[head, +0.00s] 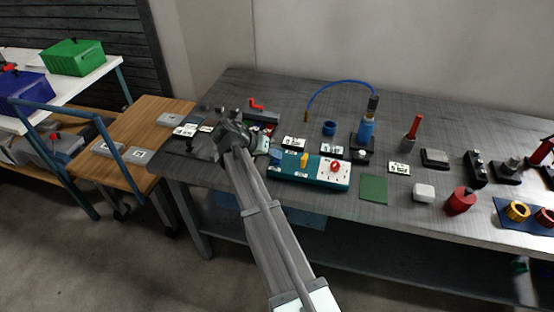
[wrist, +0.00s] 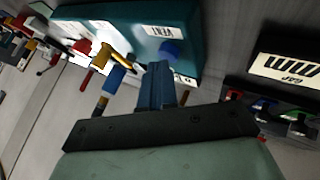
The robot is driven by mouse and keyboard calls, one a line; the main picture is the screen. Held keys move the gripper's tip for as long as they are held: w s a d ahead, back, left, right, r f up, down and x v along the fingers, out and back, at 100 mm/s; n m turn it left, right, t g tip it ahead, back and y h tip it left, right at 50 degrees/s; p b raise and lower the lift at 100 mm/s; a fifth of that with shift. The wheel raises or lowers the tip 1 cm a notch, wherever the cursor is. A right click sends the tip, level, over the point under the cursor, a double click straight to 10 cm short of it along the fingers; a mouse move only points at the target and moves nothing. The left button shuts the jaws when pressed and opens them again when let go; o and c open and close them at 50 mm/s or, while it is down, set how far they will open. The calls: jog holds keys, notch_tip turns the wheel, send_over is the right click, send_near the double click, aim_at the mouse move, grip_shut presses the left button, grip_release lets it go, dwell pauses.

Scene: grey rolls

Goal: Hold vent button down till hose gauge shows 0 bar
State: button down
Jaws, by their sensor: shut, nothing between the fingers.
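In the wrist view a teal box (wrist: 120,18) has a white label (wrist: 159,31) that seems to read VENT. A round blue button (wrist: 170,50) sits beside the label. My gripper (wrist: 158,68) is shut and empty, its fingertips just below the button in the picture; I cannot tell whether they touch it. In the head view my gripper (head: 215,143) is over the bench's left end, and my arm hides part of what is there. I cannot make out a gauge reading.
In the head view a teal panel (head: 340,181) with a red dial, a blue bottle (head: 366,131) with an arched hose, and several cards stand right of my arm.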

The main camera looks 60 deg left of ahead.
aim_at(275, 161)
jog(key=shift+r, duration=0.1)
dwell(0.6)
jog(key=shift+r, duration=0.8)
jog(key=shift+r, duration=2.5)
jog(key=shift+w, duration=0.1)
